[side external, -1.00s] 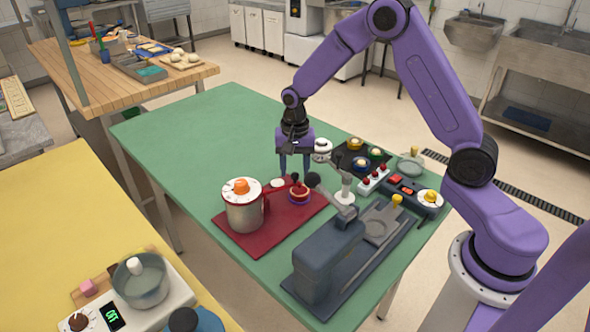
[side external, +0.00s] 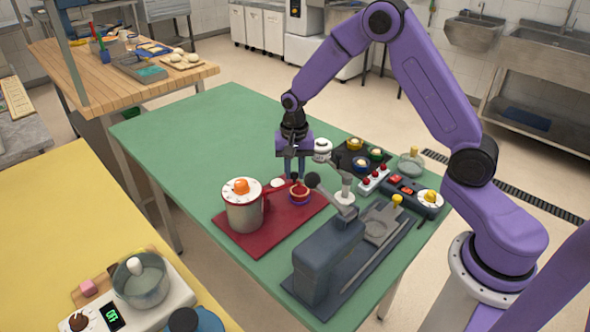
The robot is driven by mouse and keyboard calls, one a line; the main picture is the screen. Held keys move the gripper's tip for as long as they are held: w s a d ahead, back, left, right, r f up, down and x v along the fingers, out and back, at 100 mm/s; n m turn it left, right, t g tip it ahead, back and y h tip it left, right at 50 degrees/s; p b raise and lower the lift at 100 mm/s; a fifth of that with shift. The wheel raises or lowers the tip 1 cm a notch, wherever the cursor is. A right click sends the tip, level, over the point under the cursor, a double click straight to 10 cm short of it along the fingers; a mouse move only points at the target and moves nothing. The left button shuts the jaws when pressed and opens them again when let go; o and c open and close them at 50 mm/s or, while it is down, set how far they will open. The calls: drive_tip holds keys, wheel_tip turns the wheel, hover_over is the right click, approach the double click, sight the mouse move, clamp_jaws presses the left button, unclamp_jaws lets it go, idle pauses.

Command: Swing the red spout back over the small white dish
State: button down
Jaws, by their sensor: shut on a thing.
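The red spout (side external: 274,188) reaches out to the right from the steel pot (side external: 243,214) with the white dial top. My gripper (side external: 295,179) points down and is shut on the spout's outer end; its fingers hide most of that end. The small white dish (side external: 278,182) sits just left of my fingers, close to the spout and partly covered by it in this view. I cannot tell how exactly the spout tip lines up with the dish. A purple-rimmed red dish (side external: 299,194) lies just in front of my fingers.
Pot and dishes stand on a red board (side external: 275,219). A dark grey machine (side external: 329,258) with a lever is close at front right. Colored knobs (side external: 375,154) and a red-button panel (side external: 373,179) stand to the right. The green table (side external: 180,140) is clear at the left and back.

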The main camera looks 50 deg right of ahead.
drive_tip(key=shift+w+a+n, duration=0.15)
drive_tip(key=shift+w+n, duration=1.65)
drive_tip(key=shift+n, duration=0.4)
drive_tip(key=shift+w+a+n, duration=0.15)
drive_tip(key=shift+w+n, duration=1.65)
drive_tip(key=shift+n, duration=0.4)
drive_tip(key=c, duration=0.9)
unclamp_jaws()
drive_tip(key=shift+c, duration=0.2)
wheel_tip(320, 180, up, 18)
drive_tip(key=shift+f, duration=0.25)
